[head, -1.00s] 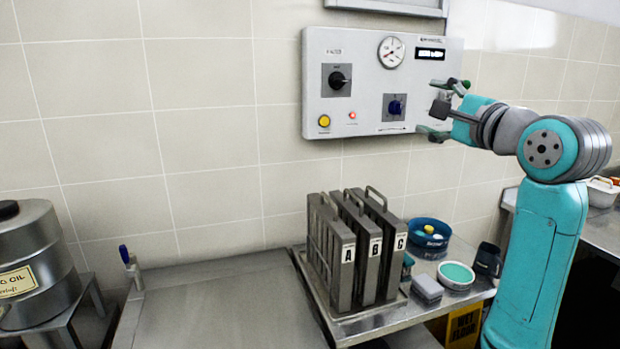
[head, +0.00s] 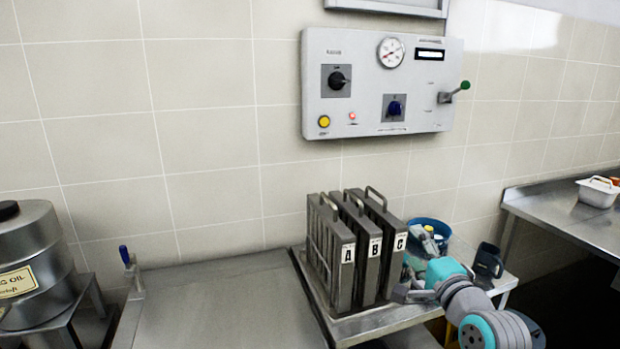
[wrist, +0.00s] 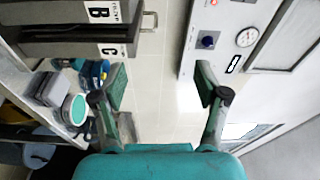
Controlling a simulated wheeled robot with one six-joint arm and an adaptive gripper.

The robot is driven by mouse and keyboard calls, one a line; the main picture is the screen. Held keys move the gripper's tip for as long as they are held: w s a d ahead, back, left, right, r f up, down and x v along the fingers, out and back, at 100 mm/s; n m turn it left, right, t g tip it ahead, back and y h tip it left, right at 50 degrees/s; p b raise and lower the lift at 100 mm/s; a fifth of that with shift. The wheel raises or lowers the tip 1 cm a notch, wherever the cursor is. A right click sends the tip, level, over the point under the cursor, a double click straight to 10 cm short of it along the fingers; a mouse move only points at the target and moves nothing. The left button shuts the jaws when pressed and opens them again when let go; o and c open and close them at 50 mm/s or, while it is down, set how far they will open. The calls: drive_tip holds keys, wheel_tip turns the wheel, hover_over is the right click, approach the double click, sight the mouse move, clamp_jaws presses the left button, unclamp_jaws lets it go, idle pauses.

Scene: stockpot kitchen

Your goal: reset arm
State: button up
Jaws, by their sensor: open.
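My gripper (wrist: 161,84) is open and empty in the wrist view, its two green-padded fingers spread with tiled wall behind them. In the head view my arm is low at the right, with my gripper (head: 414,266) beside the rack labelled A, B and C (head: 365,250). Part of it is blurred against the small items there, so I cannot tell whether it touches any. The grey control panel (head: 360,60) hangs on the wall above, clear of my arm. Its green-knobbed lever (head: 455,91) points right and slightly up. The panel also shows in the wrist view (wrist: 220,22).
A blue tub (head: 428,224) and a dark mug (head: 488,260) stand close to my gripper. A teal-topped round container (wrist: 75,109) shows in the wrist view. An oil drum (head: 35,255) is at far left. The steel counter (head: 220,305) left of the rack is clear.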

drive_tip(key=s+a+f+n+g+h, duration=0.25)
drive_tip(key=s+f+n, duration=0.25)
drive_tip(key=s+f, duration=2)
drive_tip(key=s+f+n, duration=0.1)
drive_tip(key=s+n, duration=0.4)
drive_tip(key=s, duration=0.9)
drive_tip(key=s+a+f+n, duration=0.1)
drive_tip(key=s+n, duration=0.4)
drive_tip(key=s, duration=1)
drive_tip(key=shift+s+f+g+h, duration=0.2)
drive_tip(key=shift+f+g+h, duration=0.1)
drive_tip(key=shift+g+h, duration=0.05)
